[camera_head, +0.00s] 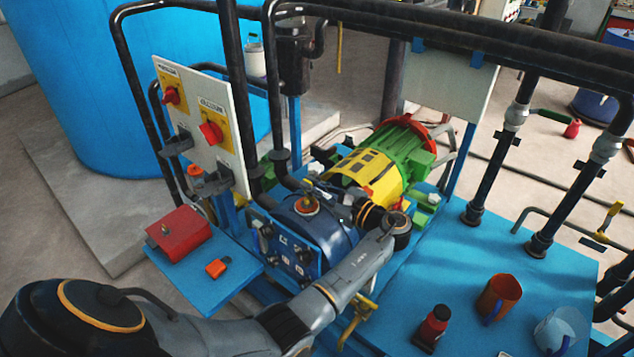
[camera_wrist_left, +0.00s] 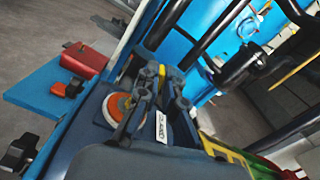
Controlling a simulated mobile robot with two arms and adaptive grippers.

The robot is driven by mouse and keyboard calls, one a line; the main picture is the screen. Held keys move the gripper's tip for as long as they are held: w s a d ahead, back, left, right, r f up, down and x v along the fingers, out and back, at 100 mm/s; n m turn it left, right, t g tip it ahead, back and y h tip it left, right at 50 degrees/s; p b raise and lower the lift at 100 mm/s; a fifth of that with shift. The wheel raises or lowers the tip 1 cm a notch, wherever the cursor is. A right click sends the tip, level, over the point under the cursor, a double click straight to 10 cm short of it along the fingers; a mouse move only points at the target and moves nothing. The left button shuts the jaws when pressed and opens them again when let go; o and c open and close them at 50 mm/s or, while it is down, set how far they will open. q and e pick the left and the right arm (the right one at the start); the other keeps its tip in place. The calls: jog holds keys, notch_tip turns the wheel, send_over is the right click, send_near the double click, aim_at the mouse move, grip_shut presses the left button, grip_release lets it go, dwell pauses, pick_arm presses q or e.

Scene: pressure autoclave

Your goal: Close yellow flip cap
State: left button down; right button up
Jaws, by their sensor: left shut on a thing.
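The yellow flip cap shows as a small yellow piece (camera_head: 308,187) standing up at a round orange-red fitting (camera_head: 306,204) on top of the blue pressure vessel (camera_head: 335,222). In the left wrist view a yellow strip of the cap (camera_wrist_left: 161,74) shows between the dark fingers, and the orange disc (camera_wrist_left: 118,106) lies just left of them. My left gripper (camera_head: 322,196) reaches over the vessel from the right, its fingers close beside the fitting. In the left wrist view the gripper (camera_wrist_left: 160,80) is shut on the yellow cap; the exact contact is partly hidden. My right gripper is out of view.
A white panel with red knobs (camera_head: 203,125) stands left of the vessel. A red box (camera_head: 180,233) sits on a blue shelf. A yellow-green motor (camera_head: 385,165) is behind.

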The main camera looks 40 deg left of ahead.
aim_at(304, 216)
pick_arm(q)
jog(key=n, duration=0.1)
jog(key=s+f+n+b, duration=0.1)
jog(key=n, duration=0.1)
jog(key=shift+s+n, duration=0.25)
jog(key=shift+n, duration=0.05)
jog(key=n+b, duration=0.1)
jog(key=n, duration=0.1)
jog(key=s+f+n+b, duration=0.1)
jog(key=shift+a+n+b, duration=0.1)
jog(key=shift+n+b, duration=0.3)
jog(key=n+b, duration=0.1)
jog(key=f+n+b, duration=0.1)
jog(key=n+b, duration=0.1)
jog(key=s+n+b, duration=0.1)
jog(key=b, duration=0.1)
jog(key=shift+f+n, duration=0.35)
jog(key=shift+n, duration=0.05)
jog(key=shift+f+n+b, duration=0.2)
jog(key=shift+n+b, duration=0.7)
jog(key=shift+b, duration=0.05)
jog(key=c, duration=1.5)
grip_release()
